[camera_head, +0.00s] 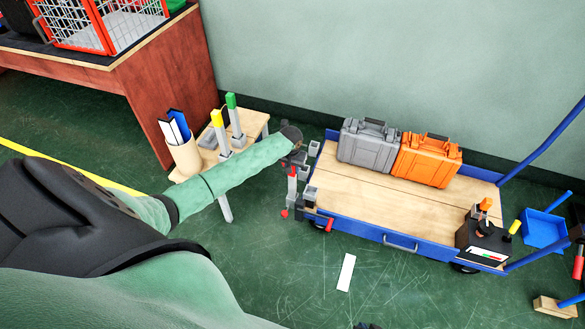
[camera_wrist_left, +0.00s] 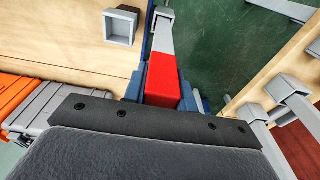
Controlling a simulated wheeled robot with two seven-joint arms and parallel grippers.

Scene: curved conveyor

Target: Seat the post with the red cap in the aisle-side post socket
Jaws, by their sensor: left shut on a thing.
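My left gripper (camera_head: 293,160) is shut on the post with the red cap (camera_head: 292,183), just off the left end of the cart. In the left wrist view the red cap (camera_wrist_left: 162,80) is between the fingers and the grey shaft (camera_wrist_left: 163,35) runs away from the camera. I cannot tell which is the aisle-side one. A dark shape (camera_head: 368,326) at the bottom edge may be my right gripper, mostly cut off.
The blue-edged cart (camera_head: 345,205) carries a grey case (camera_head: 366,148) and an orange case (camera_head: 427,162) by the wall. A small stool (camera_head: 255,122) holds posts with yellow (camera_head: 217,118) and green (camera_head: 231,101) caps. Floor in front of the cart is mostly clear.

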